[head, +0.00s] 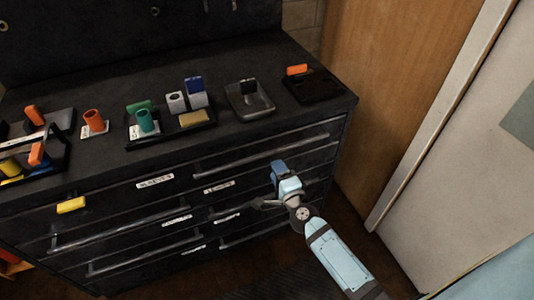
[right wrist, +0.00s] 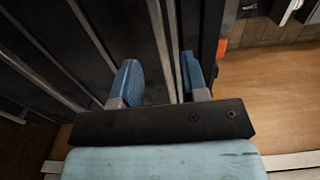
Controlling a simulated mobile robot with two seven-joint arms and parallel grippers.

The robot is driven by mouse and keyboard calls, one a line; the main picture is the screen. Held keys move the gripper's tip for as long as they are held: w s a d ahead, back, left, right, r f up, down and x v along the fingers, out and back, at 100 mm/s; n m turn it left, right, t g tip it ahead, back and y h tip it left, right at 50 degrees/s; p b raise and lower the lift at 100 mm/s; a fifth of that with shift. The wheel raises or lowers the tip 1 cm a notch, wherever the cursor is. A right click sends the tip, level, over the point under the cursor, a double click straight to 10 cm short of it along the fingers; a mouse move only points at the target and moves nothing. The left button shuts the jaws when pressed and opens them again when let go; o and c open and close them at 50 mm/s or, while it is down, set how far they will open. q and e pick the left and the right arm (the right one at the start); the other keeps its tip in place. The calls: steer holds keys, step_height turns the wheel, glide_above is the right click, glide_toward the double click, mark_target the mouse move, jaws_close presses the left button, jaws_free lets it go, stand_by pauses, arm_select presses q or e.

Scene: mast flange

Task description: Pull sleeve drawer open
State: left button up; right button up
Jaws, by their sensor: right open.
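A black cabinet (head: 120,205) has two columns of drawers with long bar handles and small white labels. The labels are too small to read surely, so I cannot tell which drawer is the sleeve drawer. My right gripper (head: 283,172) is in front of the right column, near the right end of the upper drawer handles (head: 250,157). In the right wrist view its blue fingers (right wrist: 160,80) are apart, and a long bar runs between them in the picture. I cannot tell whether they touch it. The drawers look shut. My left gripper is not in view.
The cabinet top holds an orange cylinder (head: 93,119), a green cylinder (head: 146,120), a grey tray (head: 249,104) and a black tray (head: 315,91). A yellow tag (head: 71,205) is on the left drawer front. A wooden panel (head: 385,85) stands right of the cabinet.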

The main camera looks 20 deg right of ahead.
mark_target(268, 155)
steer(key=w, duration=0.8)
steer(key=shift+c, duration=0.2)
jaws_close()
